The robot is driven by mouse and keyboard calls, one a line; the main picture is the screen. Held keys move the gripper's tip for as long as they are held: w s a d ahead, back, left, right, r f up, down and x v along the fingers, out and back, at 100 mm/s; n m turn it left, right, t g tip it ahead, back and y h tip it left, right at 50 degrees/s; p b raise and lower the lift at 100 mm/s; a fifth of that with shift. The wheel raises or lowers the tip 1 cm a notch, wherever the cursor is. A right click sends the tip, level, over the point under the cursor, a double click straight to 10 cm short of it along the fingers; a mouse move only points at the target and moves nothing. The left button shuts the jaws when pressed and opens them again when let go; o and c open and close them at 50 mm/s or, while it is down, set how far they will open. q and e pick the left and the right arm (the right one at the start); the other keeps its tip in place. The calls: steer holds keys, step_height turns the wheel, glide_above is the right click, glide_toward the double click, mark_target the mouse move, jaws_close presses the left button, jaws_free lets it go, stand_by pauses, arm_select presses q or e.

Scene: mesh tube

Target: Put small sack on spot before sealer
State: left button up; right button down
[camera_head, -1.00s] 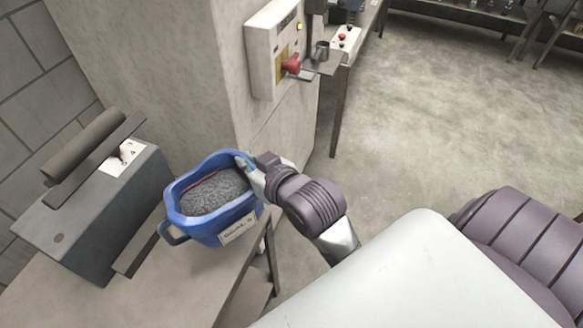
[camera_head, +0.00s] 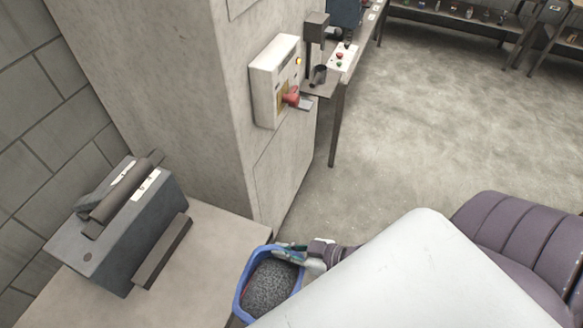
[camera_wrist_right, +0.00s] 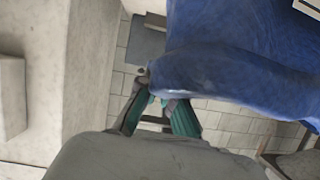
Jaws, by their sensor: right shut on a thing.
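The small sack (camera_head: 241,288) is blue and open at the top, with dark grey granules inside. It is at the bottom middle of the head view, by the table's right edge. My right gripper (camera_head: 316,258) is shut on its right rim. In the right wrist view the gripper's green fingers (camera_wrist_right: 158,95) pinch the blue sack wall (camera_wrist_right: 240,62). The sealer (camera_head: 120,232) is a dark grey box with a long bar on top, at the left. A dark narrow ledge (camera_head: 163,251) lies before it, apart from the sack. My left gripper is out of view.
The pale table top (camera_head: 205,270) is bare between the ledge and the sack. A wide pillar (camera_head: 180,110) rises behind, carrying a white switch box (camera_head: 272,82) with a red knob. Open floor (camera_head: 430,130) lies to the right.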

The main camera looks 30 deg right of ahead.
steer(key=w+a+f+b, duration=0.1)
steer(key=w+a+b, duration=0.3)
steer(key=w+a, duration=0.3)
steer(key=w+a+f+b, duration=0.1)
steer(key=w+a+b, duration=0.4)
steer(key=w, duration=1)
steer(key=shift+w+a+f, duration=0.15)
steer(key=shift+a+f, duration=0.05)
steer(key=shift+a, duration=0.95)
stand_by(0.5)
